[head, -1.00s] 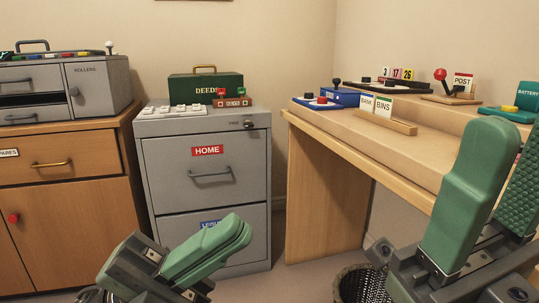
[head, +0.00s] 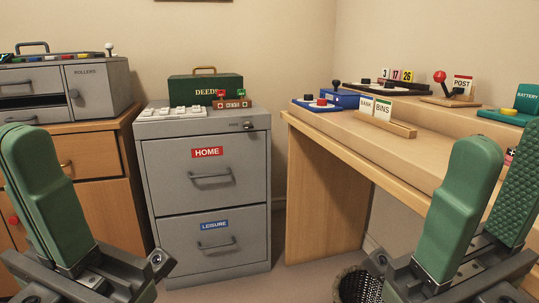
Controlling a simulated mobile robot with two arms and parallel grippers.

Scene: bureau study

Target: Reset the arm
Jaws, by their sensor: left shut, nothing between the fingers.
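My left gripper (head: 28,140) shows at the left edge of the head view, its green fingers upright and closed together with nothing between them. It is in front of the wooden cabinet and hides part of its front. My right gripper (head: 505,155) is at the right, in front of the desk.
A grey filing cabinet (head: 206,208) with HOME and LEISURE drawers stands in the middle. The wooden cabinet (head: 112,200) is at left, the desk (head: 325,205) at right. A wire bin (head: 357,285) is on the floor. Free space lies between my grippers.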

